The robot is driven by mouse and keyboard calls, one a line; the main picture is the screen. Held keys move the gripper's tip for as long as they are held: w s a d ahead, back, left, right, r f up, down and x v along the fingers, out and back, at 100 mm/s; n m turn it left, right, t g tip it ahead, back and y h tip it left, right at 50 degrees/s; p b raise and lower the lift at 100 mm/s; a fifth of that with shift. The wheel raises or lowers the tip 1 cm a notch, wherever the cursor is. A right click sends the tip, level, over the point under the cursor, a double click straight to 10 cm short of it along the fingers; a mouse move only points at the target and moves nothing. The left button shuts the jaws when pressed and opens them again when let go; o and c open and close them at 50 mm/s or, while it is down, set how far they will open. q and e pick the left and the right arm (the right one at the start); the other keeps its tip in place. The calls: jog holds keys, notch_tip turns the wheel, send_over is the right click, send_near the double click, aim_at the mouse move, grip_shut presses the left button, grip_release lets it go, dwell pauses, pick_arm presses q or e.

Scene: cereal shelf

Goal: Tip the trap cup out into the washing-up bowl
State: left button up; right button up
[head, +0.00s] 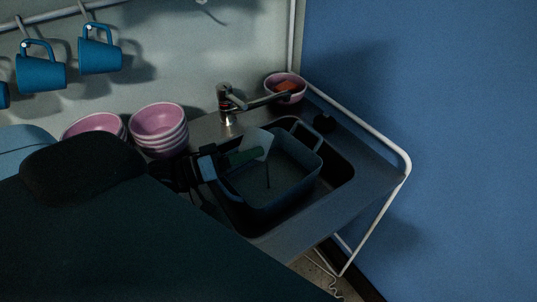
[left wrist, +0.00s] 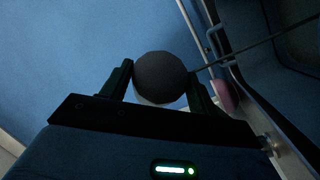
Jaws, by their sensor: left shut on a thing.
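My left gripper (head: 250,154) is shut on the pale trap cup (head: 261,141), which is tilted over on its side above the washing-up bowl. In the left wrist view the cup shows as a dark round face (left wrist: 160,76) with a paler edge between the two fingers of my left gripper (left wrist: 160,88). A thin dark line, like a stream, runs down from the cup into the washing-up bowl (head: 295,196). The bowl is blue-grey and sits in the sink. What lies on its floor is too dark to tell. My right gripper is not in view.
A tap (head: 226,103) stands behind the sink. A pink bowl with an orange thing (head: 287,88) is at the back corner. Stacked pink bowls (head: 159,125) stand left of the sink, under hanging blue mugs (head: 41,73). A white rail (head: 360,132) edges the right side.

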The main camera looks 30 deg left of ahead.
pick_arm(q)
jog(key=shift+f+n+g+y+p, duration=0.3)
jog(key=shift+n+g+y, duration=0.2)
jog(key=shift+n+g, duration=0.15)
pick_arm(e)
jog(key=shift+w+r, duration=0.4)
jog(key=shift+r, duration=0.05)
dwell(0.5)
pick_arm(q)
jog(key=shift+w+f+n+g, duration=0.1)
jog(key=shift+f+n+g, duration=0.45)
jog(key=shift+f, duration=0.4)
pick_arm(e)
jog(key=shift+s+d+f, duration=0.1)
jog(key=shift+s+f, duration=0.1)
pick_arm(q)
jog(key=shift+w+a+f+n+g+y, duration=0.1)
jog(key=shift+w+f+n+g+y, duration=0.1)
jog(key=shift+w+g, duration=0.15)
jog(key=shift+w+f+n+g+y, duration=0.1)
jog(key=shift+w+n+g+y, duration=0.15)
jog(key=shift+w, duration=0.1)
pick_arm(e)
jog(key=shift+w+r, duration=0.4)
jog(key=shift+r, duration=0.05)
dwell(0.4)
